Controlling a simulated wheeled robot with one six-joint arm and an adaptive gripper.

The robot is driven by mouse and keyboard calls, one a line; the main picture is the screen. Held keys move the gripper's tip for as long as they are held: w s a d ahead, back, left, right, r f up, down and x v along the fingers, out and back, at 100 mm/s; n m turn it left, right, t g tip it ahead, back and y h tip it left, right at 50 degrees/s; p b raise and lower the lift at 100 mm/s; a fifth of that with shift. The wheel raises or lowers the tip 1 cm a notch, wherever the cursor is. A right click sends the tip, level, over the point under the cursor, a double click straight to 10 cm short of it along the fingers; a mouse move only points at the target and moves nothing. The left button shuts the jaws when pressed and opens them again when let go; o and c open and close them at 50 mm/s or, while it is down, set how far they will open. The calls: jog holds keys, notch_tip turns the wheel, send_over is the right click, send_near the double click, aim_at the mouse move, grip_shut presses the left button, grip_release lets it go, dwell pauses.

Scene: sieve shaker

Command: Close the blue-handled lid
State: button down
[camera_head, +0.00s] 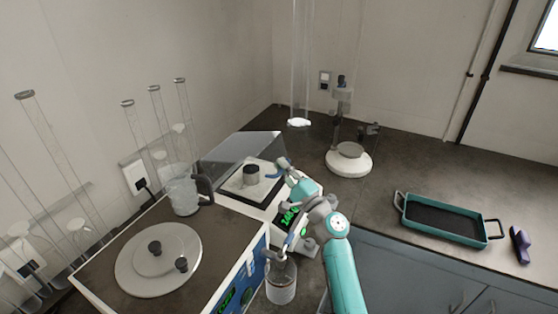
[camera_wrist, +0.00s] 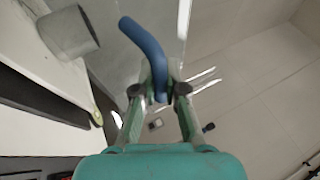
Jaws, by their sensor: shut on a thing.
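The blue handle (camera_wrist: 147,42) is a curved bar in the wrist view, with its lower end between my fingertips. My gripper (camera_wrist: 160,92) is shut on it. In the head view my gripper (camera_head: 282,164) is at the right side of the machine's white top, and a bit of the blue handle (camera_head: 271,175) shows beside it. The lid (camera_head: 238,147) looks like a see-through grey panel, raised and tilted above the back of the machine. Its exact angle is hard to tell. Below it, a dark grey cylinder (camera_head: 251,173) stands on the white top; it also shows in the wrist view (camera_wrist: 68,32).
A glass jug (camera_head: 182,196) and a round grey lid with black knobs (camera_head: 158,260) are on the left.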

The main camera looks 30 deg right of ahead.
jog(key=shift+s+d+f, duration=0.15)
jog(key=shift+s+f, duration=0.05)
jog(key=shift+f, duration=0.35)
jog(key=shift+s+d+f, duration=0.15)
jog(key=shift+d+f, duration=0.05)
jog(key=shift+f, duration=0.35)
jog(key=shift+s+d+f, duration=0.15)
jog(key=shift+s+f, duration=0.05)
jog(key=shift+f, duration=0.45)
jog(key=c, duration=1.5)
grip_release()
jog(key=shift+s, duration=0.1)
jog(key=v, duration=1.2)
jog(key=shift+f, duration=0.1)
